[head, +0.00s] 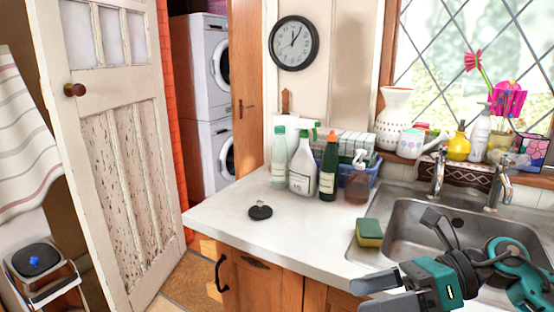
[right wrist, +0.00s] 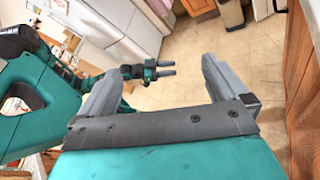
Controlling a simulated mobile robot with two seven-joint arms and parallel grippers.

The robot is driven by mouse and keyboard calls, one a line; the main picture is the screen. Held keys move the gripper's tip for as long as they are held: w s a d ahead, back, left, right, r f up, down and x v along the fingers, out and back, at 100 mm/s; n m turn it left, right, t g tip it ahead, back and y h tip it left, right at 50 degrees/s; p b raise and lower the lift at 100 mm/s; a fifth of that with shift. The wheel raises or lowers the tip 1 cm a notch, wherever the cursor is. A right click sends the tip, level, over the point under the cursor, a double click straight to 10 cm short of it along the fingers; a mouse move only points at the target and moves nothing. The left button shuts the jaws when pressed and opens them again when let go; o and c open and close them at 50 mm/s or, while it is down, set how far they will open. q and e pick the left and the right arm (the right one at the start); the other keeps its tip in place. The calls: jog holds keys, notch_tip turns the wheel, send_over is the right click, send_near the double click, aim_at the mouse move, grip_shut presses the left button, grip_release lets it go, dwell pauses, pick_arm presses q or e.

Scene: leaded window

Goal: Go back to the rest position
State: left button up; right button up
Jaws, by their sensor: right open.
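My right gripper (head: 359,296) is at the lower right of the head view, just in front of the counter edge by the sink. Its two fingers point left and stand apart, with nothing between them. The right wrist view also shows these fingers spread, with floor behind them. My left gripper (right wrist: 168,69) shows small in the right wrist view, over the floor. Its two thin fingers are apart and look empty. The left arm is outside the head view.
The counter (head: 225,205) holds a black plug (head: 260,212), a yellow-green sponge (head: 369,234) and several bottles (head: 302,168). The sink (head: 410,215) lies beyond my right gripper. A door (head: 120,130) stands open at left, near a bin (head: 38,262). Wooden cabinets (head: 260,277) are below the counter.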

notch_tip(320, 180, down, 9)
jog(key=w+m+t+h, duration=0.1)
jog(key=m+t+h, duration=0.1)
jog(key=m+t, duration=0.95)
jog(key=w+m+t+h, duration=0.2)
jog(key=m+t, duration=0.3)
jog(key=m, duration=1.3)
jog(key=s+d+f+m+g+h, duration=0.1)
jog(key=s+f+m+g+h, duration=0.2)
jog(key=s+f+m, duration=0.3)
jog(key=s+d+f+m+g+h, duration=0.1)
jog(key=s+f+m+g+h, duration=0.2)
jog(key=f+m, duration=0.6)
jog(key=s+f+h, duration=0.2)
jog(key=s+f, duration=0.1)
jog(key=f, duration=0.2)
jog(key=shift+s+d+h, duration=0.3)
jog(key=shift+s+d, duration=0.05)
jog(key=shift+d, duration=0.05)
jog(key=shift+m, duration=0.25)
